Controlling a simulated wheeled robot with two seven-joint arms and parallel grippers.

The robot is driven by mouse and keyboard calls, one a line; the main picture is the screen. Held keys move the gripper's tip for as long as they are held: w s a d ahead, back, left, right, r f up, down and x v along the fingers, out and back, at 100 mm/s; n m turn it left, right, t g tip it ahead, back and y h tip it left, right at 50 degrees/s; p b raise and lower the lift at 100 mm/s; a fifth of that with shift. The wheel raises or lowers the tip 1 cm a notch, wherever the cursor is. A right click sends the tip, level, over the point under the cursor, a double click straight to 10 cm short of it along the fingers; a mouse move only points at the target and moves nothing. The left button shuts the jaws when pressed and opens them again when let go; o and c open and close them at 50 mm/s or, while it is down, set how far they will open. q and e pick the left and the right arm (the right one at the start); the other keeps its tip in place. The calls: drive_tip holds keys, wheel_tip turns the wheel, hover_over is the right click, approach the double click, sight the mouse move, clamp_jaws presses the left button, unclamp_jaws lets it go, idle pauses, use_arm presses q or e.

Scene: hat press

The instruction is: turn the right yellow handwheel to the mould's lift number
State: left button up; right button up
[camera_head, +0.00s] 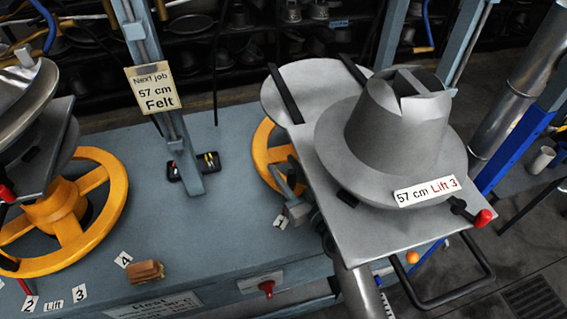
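The right yellow handwheel (263,158) shows only its left part; the plate and mould above hide the rest. A card reading 1 (281,222) is by its front edge. The grey hat mould (400,125) sits on a metal plate (390,235), and its tag (427,191) reads "57 cm Lift 3". Grey finger-like parts, seemingly my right gripper (287,182), are at the wheel's right side, partly under the plate. I cannot tell whether they touch or grip the rim. My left gripper is not in view.
The left yellow handwheel (72,226) stands under another press, with cards 2, 3 and 4 near it. A wooden block (145,271) is on the blue-grey bench (215,235). A sign (156,88) reads "Next job 57 cm Felt". The plate overhangs the right wheel.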

drive_tip(key=shift+w+a, duration=0.25)
drive_tip(key=shift+w, duration=0.15)
clamp_jaws()
